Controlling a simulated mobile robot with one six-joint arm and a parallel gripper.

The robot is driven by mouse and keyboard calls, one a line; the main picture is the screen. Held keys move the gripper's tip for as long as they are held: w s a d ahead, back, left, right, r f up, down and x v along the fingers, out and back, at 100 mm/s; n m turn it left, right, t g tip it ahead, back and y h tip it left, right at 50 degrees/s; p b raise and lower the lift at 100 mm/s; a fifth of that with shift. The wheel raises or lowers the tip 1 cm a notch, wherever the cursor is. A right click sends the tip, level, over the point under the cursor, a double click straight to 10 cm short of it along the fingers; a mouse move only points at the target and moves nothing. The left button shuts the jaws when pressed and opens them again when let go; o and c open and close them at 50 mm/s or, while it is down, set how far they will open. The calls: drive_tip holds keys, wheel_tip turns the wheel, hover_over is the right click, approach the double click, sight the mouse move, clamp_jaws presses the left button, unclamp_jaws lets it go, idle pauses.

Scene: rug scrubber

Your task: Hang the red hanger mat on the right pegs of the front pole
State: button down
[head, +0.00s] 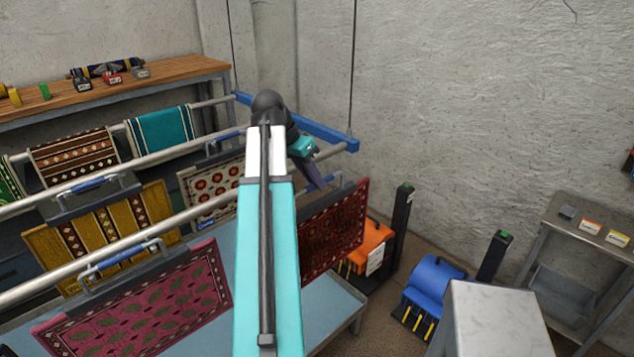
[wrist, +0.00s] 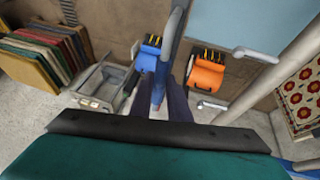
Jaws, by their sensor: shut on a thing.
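The dark red hanger mat (head: 335,228) hangs below my gripper (head: 316,178) near the right end of the front pole (head: 200,213). My gripper is shut on the hanger's blue handle, also visible between the fingers in the wrist view (wrist: 165,65). My arm hides the mat's left part in the head view. In the wrist view, pegs (wrist: 255,56) stick out from the pole (wrist: 278,75), to the right of my gripper (wrist: 165,105). I cannot tell whether the hanger touches them.
A pinkish-red patterned mat (head: 150,305) hangs farther left on the front pole. A blue end beam (head: 300,122) joins the poles. An orange machine (head: 372,243) and a blue machine (head: 433,283) stand on the floor. A grey table (head: 590,235) is at right.

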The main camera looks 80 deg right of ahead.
drive_tip(key=w+d+f+b, duration=0.2)
drive_tip(key=w+d, duration=0.4)
drive_tip(key=w, duration=0.3)
drive_tip(key=shift+w+d+f+b, duration=0.15)
drive_tip(key=shift+w+f+b, duration=0.2)
drive_tip(key=shift+b, duration=0.5)
idle(1.4)
idle(0.4)
drive_tip(key=c, duration=1.6)
unclamp_jaws()
drive_tip(key=shift+f, duration=0.1)
